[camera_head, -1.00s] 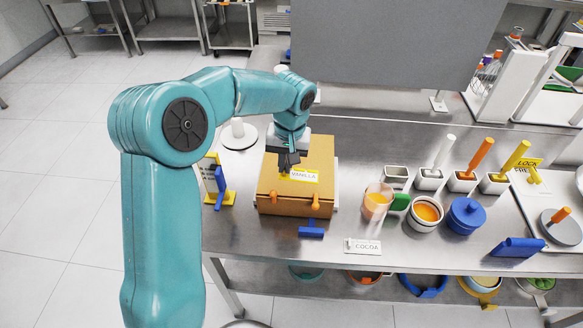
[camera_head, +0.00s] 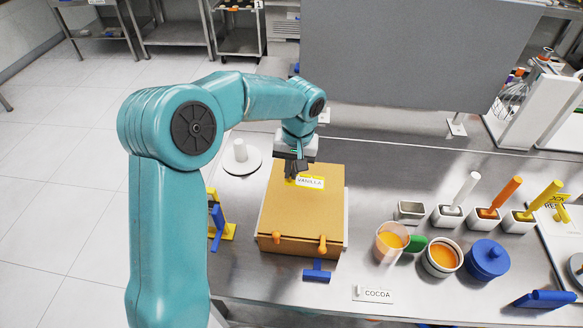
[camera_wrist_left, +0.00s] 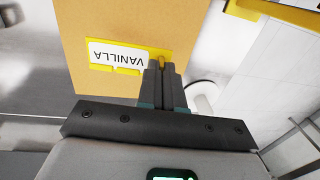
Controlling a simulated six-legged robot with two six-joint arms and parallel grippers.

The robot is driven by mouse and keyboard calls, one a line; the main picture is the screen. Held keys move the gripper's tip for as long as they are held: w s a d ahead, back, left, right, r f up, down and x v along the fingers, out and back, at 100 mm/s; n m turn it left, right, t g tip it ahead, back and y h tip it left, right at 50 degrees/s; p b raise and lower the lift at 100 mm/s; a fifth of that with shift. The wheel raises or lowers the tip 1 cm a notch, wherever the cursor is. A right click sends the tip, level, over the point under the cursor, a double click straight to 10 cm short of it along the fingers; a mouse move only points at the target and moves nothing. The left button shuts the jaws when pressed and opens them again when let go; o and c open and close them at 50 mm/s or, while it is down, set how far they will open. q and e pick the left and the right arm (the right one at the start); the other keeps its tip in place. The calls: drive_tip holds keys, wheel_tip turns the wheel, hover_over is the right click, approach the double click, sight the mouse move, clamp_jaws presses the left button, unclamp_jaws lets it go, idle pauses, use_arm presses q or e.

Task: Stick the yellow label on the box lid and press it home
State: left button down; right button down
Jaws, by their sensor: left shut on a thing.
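The yellow label (camera_head: 311,182) has a white face reading VANILLA. It is at the far part of the brown box lid (camera_head: 300,212), and also shows in the left wrist view (camera_wrist_left: 120,57). My left gripper (camera_head: 291,178) is shut on the label's yellow tab at its left end. In the left wrist view the fingers (camera_wrist_left: 162,66) meet at that tab. The label looks flat over the lid, but I cannot tell whether it touches. The lid is closed, with two orange pegs at its front. My right gripper is not in view.
A blue T-shaped tool (camera_head: 317,272) and a COCOA sign (camera_head: 373,294) lie in front of the box. A yellow and blue stand (camera_head: 217,222) is on its left. Cups (camera_head: 390,241) and a blue pot (camera_head: 487,260) stand to the right. A grey panel (camera_head: 410,50) rises behind.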

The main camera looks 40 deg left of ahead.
sight(291, 183)
use_arm(q)
drive_tip(key=shift+s+d+r, duration=0.2)
drive_tip(key=shift+s, duration=0.1)
drive_tip(key=shift+w+a+f, duration=0.3)
drive_tip(key=shift+w+f, duration=0.05)
drive_tip(key=shift+w, duration=0.05)
drive_tip(key=shift+h, duration=0.3)
drive_tip(key=shift+s+f+t+b, duration=0.1)
drive_tip(key=shift+s+t+b, duration=0.2)
drive_tip(key=shift+b, duration=0.2)
drive_tip(key=f+b, duration=0.3)
drive_tip(key=f, duration=0.1)
drive_tip(key=shift+w, duration=0.2)
drive_tip(key=shift+s+d+f+b, duration=0.1)
drive_tip(key=shift+s+f+b, duration=0.1)
drive_tip(key=shift+s+b, duration=0.1)
drive_tip(key=shift+w+f, duration=0.25)
drive_tip(key=shift+w, duration=0.05)
drive_tip(key=shift+s+r, duration=0.15)
drive_tip(key=shift+s, duration=0.1)
drive_tip(key=shift+w+f, duration=0.25)
drive_tip(key=shift+s+r, duration=0.1)
drive_tip(key=shift+s, duration=0.05)
